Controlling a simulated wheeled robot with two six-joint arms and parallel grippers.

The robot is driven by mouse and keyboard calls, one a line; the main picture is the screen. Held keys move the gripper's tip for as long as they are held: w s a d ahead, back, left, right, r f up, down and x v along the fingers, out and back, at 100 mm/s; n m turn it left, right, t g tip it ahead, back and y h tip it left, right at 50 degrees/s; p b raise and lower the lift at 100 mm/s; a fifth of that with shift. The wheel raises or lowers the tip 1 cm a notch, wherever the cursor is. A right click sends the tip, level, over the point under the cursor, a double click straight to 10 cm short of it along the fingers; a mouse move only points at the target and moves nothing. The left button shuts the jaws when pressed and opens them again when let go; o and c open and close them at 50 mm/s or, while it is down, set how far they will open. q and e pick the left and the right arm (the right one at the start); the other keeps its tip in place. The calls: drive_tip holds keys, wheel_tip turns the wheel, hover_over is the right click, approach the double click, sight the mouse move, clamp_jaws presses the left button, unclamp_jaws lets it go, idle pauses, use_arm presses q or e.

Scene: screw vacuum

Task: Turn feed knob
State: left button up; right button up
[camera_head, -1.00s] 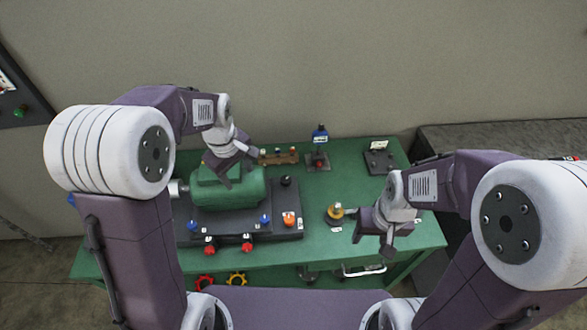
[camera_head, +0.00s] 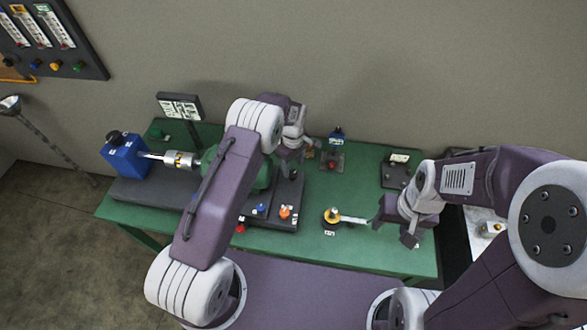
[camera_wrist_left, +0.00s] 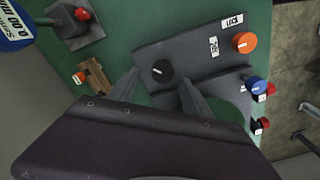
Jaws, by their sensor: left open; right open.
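The orange knob (camera_head: 285,212) and the blue knob (camera_head: 260,208) also show in the head view. I cannot tell from the small labels which knob is the feed knob. My left gripper (camera_head: 292,165) is open above the block's right back part. In the left wrist view its spread fingers (camera_wrist_left: 159,84) point towards the black knob, with nothing held. My right gripper (camera_head: 393,222) is open and empty over the table's right side.
A green machine (camera_head: 207,160) with a blue box (camera_head: 124,156) on its left stands on the green table (camera_head: 345,258). A round yellow-topped fixture with a pale handle (camera_head: 353,219) lies near my right gripper. A wooden rack (camera_wrist_left: 95,76) stands beside the block.

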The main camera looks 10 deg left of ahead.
sight(292, 173)
use_arm(q)
drive_tip(key=f, duration=0.3)
drive_tip(key=shift+s+a+f+p, duration=0.2)
drive_tip(key=shift+a+f+p, duration=0.1)
drive_tip(key=shift+p, duration=0.1)
drive_tip(key=shift+a+f, duration=0.1)
drive_tip(key=shift+f, duration=0.1)
drive_tip(key=shift+d, duration=0.25)
drive_tip(key=shift+c, duration=1.2)
drive_tip(key=c, duration=0.5)
drive_tip(key=shift+a, duration=0.1)
clamp_jaws()
use_arm(e)
drive_tip(key=shift+s+a+r, duration=0.2)
drive_tip(key=shift+a+r, duration=0.05)
drive_tip(key=shift+r, duration=0.5)
drive_tip(key=shift+f, duration=0.15)
